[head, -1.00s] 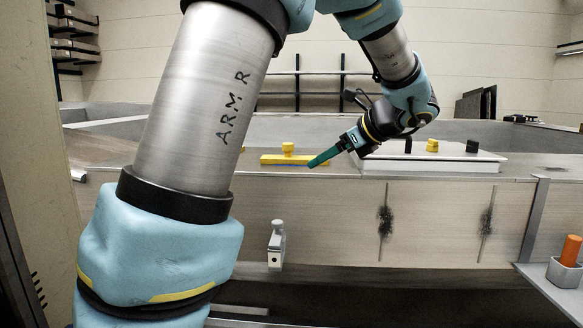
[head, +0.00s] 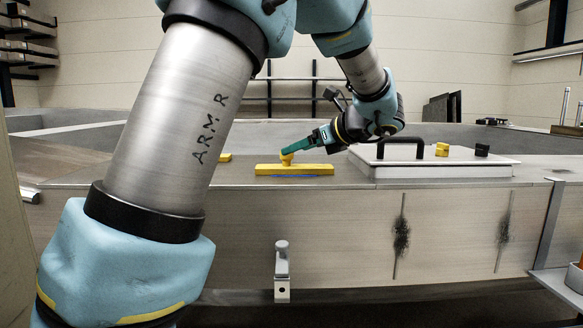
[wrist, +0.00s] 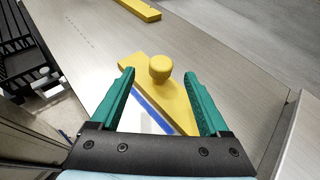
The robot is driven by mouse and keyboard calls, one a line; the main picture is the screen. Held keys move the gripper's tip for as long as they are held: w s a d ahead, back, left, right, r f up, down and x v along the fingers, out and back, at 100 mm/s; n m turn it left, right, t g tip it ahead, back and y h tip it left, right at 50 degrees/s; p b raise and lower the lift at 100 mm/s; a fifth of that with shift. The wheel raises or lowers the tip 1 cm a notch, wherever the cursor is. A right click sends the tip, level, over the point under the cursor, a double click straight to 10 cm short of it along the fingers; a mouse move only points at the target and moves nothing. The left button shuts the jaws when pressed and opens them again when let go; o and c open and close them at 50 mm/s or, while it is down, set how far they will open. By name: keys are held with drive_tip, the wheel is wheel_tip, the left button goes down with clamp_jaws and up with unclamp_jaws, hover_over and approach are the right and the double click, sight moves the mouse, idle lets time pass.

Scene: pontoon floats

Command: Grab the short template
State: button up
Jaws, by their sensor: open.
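A yellow template (head: 294,169), a flat bar with a round knob (head: 286,159) on top, lies on the grey deck. It also shows in the wrist view (wrist: 178,99), with a blue strip along one side. A second yellow bar (wrist: 139,9) lies farther off at the top of the wrist view; a bit of it shows in the head view (head: 225,157). Its full length is hidden, so I cannot compare the two. My gripper (wrist: 159,72) is open, its green fingers on either side of the near template's knob. In the head view, my gripper (head: 291,151) reaches the knob; contact is unclear.
A white raised panel (head: 440,160) with a black handle (head: 400,142), a yellow block (head: 442,149) and a black block (head: 481,150) stands just right of the template. A metal latch (head: 282,268) is on the deck's front face.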

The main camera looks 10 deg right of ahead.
sight(287, 161)
drive_tip(key=shift+p+x, duration=0.5)
drive_tip(key=shift+x, duration=2.4)
drive_tip(key=shift+s+f, duration=0.1)
drive_tip(key=shift+f, duration=0.05)
clamp_jaws()
